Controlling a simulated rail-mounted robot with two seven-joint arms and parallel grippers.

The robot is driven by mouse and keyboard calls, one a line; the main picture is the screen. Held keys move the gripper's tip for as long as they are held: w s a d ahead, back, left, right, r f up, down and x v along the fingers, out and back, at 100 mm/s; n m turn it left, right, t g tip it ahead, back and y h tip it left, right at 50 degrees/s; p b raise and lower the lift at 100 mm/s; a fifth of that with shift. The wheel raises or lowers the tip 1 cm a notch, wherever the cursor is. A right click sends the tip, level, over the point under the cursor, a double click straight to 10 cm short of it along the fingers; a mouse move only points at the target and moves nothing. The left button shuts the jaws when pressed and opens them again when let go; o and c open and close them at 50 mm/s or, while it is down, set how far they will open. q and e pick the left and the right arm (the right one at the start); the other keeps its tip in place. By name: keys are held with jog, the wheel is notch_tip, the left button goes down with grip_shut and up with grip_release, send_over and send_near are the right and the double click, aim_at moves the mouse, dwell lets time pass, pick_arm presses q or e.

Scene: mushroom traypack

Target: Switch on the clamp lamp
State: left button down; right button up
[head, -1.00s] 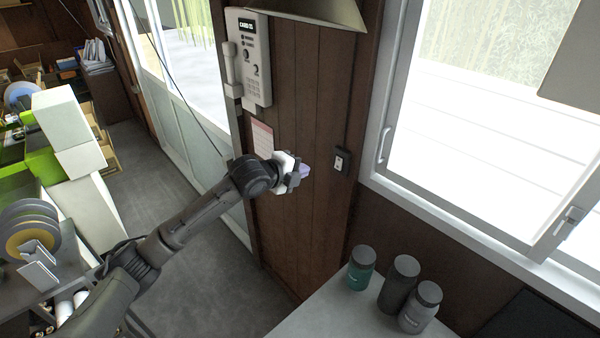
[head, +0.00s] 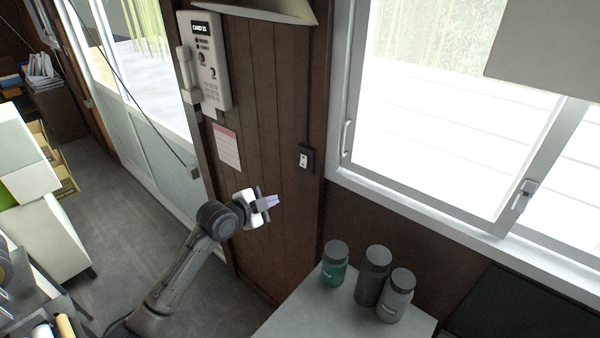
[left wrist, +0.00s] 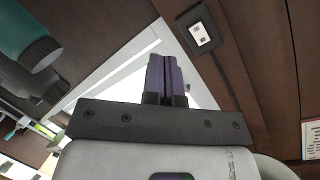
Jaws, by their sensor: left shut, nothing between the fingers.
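A small black switch box (head: 305,158) with a white rocker is fixed to the brown wood wall, left of the window. It also shows at the top of the left wrist view (left wrist: 200,33). I cannot tell the rocker's position. My left gripper (head: 274,201) is below and left of the box, apart from it, with its purple fingers shut and empty. The fingers also show in the left wrist view (left wrist: 166,78). A pale flared shape (head: 272,10), possibly the lamp's shade, is cut by the top edge; no clamp or bulb shows. My right gripper is not in view.
A wall phone panel (head: 206,62) and a paper sheet (head: 227,147) are on the wall to the left. Several lidded jars, one teal (head: 334,268), stand on a pale table (head: 292,318) below the window. The wall around the box is clear.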

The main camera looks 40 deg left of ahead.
pick_arm(q)
jog(key=shift+w+a+r+n+t+y, duration=0.15)
jog(key=shift+a+r+n+t, duration=0.4)
jog(key=shift+n, duration=4.2)
jog(key=shift+s+a+r+n+t+y, duration=0.15)
jog(key=shift+r+n, duration=0.55)
jog(key=shift+n, duration=4)
jog(key=shift+w+a+r+n+t+y, duration=0.1)
jog(key=shift+a+r+n+t+y, duration=0.3)
jog(key=shift+n, duration=4.35)
jog(key=shift+r, duration=0.25)
jog(key=p, duration=0.3)
send_near(303, 165)
jog(key=w, duration=0.5)
jog(key=shift+w+a+f, duration=0.15)
jog(key=shift+w+f, duration=0.2)
jog(key=shift+w, duration=0.85)
